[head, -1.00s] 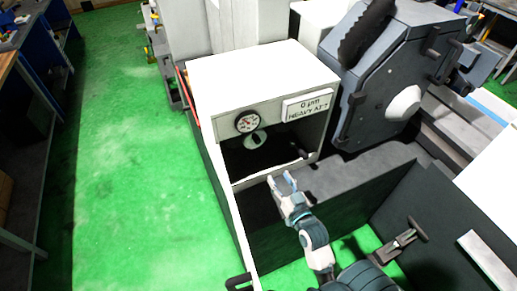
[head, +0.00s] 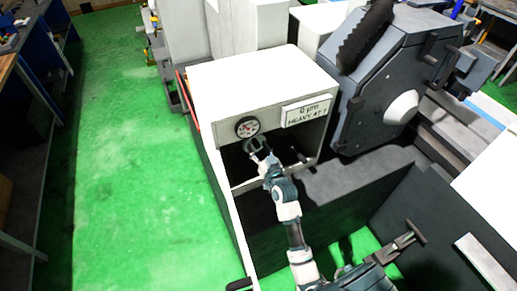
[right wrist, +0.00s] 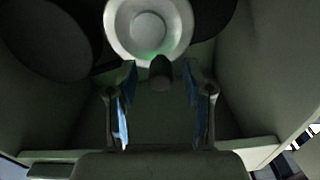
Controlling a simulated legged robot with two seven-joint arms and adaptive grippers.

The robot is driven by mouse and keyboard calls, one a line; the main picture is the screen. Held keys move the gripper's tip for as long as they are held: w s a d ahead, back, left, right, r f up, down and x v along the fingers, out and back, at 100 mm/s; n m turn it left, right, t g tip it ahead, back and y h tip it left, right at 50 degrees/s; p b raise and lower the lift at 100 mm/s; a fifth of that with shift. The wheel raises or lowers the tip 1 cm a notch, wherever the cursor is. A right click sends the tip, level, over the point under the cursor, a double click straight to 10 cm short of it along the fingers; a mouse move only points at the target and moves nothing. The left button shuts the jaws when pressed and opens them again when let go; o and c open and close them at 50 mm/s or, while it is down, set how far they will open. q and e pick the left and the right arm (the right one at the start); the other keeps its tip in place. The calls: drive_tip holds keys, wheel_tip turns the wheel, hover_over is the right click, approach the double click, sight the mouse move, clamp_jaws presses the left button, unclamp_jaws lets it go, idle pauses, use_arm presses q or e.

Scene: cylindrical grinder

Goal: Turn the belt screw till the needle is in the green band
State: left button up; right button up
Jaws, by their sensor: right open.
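The gauge (head: 248,127) is a round dial with a dark rim on the front of the white housing; its needle and any green band are too small to read. My right gripper (head: 259,157) reaches into the dark opening below the gauge. In the right wrist view its two blue-padded fingers (right wrist: 160,82) are open. A short dark round stub (right wrist: 160,71), which looks like the belt screw, shows between the fingertips, with a gap on both sides. Behind it is a pale round pulley (right wrist: 148,27). My left gripper is not in view.
The white housing (head: 255,80) encloses the opening with its side walls and a bottom lip. A sign (head: 306,112) reading "0 µm HEAVY AT 7" is right of the gauge. The dark grinder body (head: 385,85) stands to the right. Green floor (head: 130,170) is clear at left.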

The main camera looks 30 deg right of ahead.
clamp_jaws()
idle(0.3)
drive_tip(key=m+p, duration=0.1)
drive_tip(key=d+m+p, duration=0.1)
drive_tip(key=m+p, duration=0.1)
drive_tip(key=shift+r, duration=0.2)
drive_tip(key=shift+d+m+p, duration=0.3)
drive_tip(key=shift+m+p, duration=0.3)
drive_tip(key=shift+m, duration=0.6)
drive_tip(key=shift+d+f+m+p, duration=0.15)
drive_tip(key=shift+d+m+p, duration=0.1)
drive_tip(key=shift+m, duration=0.35)
drive_tip(key=shift+d+f+m+p, duration=0.1)
drive_tip(key=shift+m+p, duration=0.15)
drive_tip(key=shift+m, duration=0.35)
